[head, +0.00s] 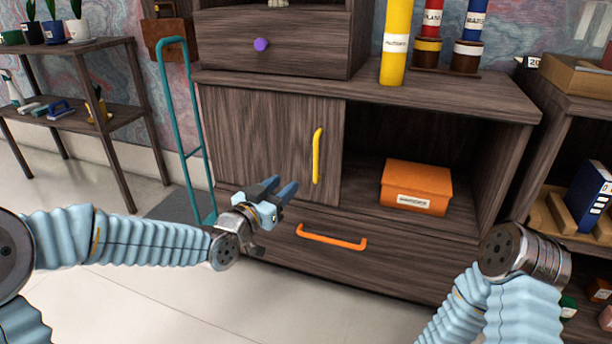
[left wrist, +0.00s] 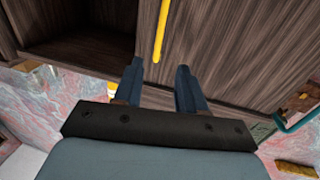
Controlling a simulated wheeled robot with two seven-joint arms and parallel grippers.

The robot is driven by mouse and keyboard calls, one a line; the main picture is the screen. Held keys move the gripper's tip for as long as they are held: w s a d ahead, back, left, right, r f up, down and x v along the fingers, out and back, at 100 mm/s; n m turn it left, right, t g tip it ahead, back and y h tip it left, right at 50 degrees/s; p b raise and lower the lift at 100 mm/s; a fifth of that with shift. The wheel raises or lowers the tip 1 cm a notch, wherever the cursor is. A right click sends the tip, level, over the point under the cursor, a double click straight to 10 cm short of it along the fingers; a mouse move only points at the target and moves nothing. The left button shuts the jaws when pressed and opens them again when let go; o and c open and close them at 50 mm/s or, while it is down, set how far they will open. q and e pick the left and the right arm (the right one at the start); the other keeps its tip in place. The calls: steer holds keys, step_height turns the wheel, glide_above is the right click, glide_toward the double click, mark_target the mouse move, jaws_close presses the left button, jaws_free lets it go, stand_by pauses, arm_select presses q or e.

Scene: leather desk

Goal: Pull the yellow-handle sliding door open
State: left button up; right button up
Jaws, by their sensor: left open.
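The sliding door (head: 262,140) is a dark wood panel covering the left part of the cabinet's middle compartment. Its upright yellow handle (head: 317,156) is near the door's right edge. My left gripper (head: 279,187) is open and empty, in front of the door, below and left of the handle. In the left wrist view, the yellow handle (left wrist: 162,30) lies beyond the open fingertips, close to the line between them and apart from them. The door (left wrist: 215,50) fills the right of that view. My right arm shows at the lower right, but its gripper does not show.
The compartment's right part is open and holds an orange box (head: 416,187). A drawer with an orange handle (head: 331,238) is below, and a drawer with a purple knob (head: 261,44) is above. A teal hand truck (head: 194,153) stands left of the door. Floor in front is clear.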

mark_target(315, 159)
arm_select(q)
steer(key=x, duration=1.3)
steer(key=shift+w+d+f, duration=0.1)
steer(key=shift+d, duration=0.05)
steer(key=shift+c, duration=0.3)
jaws_close()
